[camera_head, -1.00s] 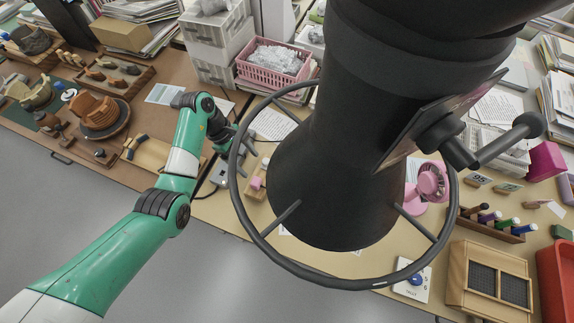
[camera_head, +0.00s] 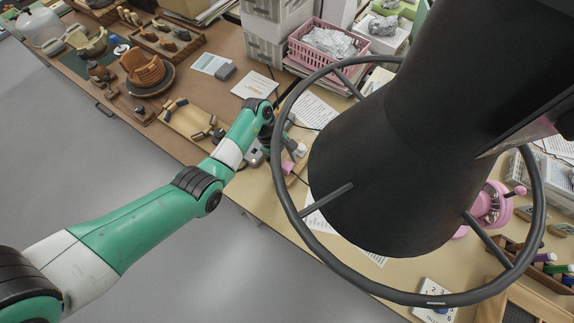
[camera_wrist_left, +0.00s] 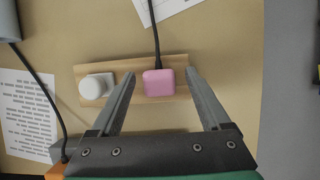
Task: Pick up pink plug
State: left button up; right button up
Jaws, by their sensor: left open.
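The pink plug (camera_wrist_left: 158,83) shows in the left wrist view as a rounded pink block with a dark cable running up from it. It sits on a light wooden strip (camera_wrist_left: 124,70), beside a white round plug (camera_wrist_left: 92,87). My left gripper (camera_wrist_left: 160,76) is open, with one finger on each side of the pink plug and gaps to both; contact is not visible. In the head view the pink plug (camera_head: 288,166) is small, near my left gripper (camera_head: 287,150), partly behind the dark ring. My right gripper is not in view.
A printed sheet (camera_wrist_left: 28,112) and a grey cable lie left of the strip. In the head view, a pink basket (camera_head: 328,50) stands behind. A wooden tray (camera_head: 190,122) and stacked brown sherds (camera_head: 146,72) lie left. My dark column covers much of the right.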

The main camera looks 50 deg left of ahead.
pick_arm(q)
jog(key=shift+d+f, duration=0.1)
jog(key=shift+f, duration=0.15)
jog(key=shift+r, duration=0.1)
grip_shut()
